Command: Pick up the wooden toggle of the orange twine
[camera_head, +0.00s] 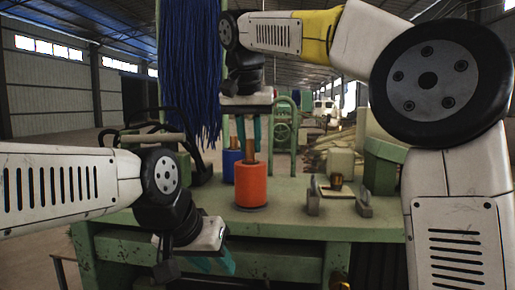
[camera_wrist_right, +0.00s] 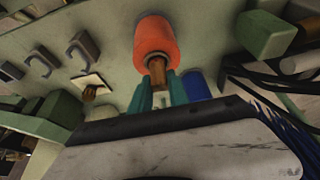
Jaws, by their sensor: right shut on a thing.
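The orange twine is wound on an upright spool (camera_head: 251,186) on the green bench; it also shows in the right wrist view (camera_wrist_right: 155,38). Its brown wooden toggle (camera_head: 250,151) stands upright just above the spool top, and in the right wrist view the toggle (camera_wrist_right: 157,71) sits between the teal fingers. My right gripper (camera_head: 249,138) points down and is shut on the toggle. I cannot tell whether the toggle touches the spool. My left gripper (camera_head: 212,264) is low, in front of the bench edge, with its teal fingers apart and empty.
A blue twine spool (camera_head: 231,166) stands just behind the orange one. Blue bristles (camera_head: 190,70) hang behind it. Grey brackets and a small plate (camera_head: 337,191) with a brown piece lie to the right. The bench top (camera_head: 290,220) is bare in front.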

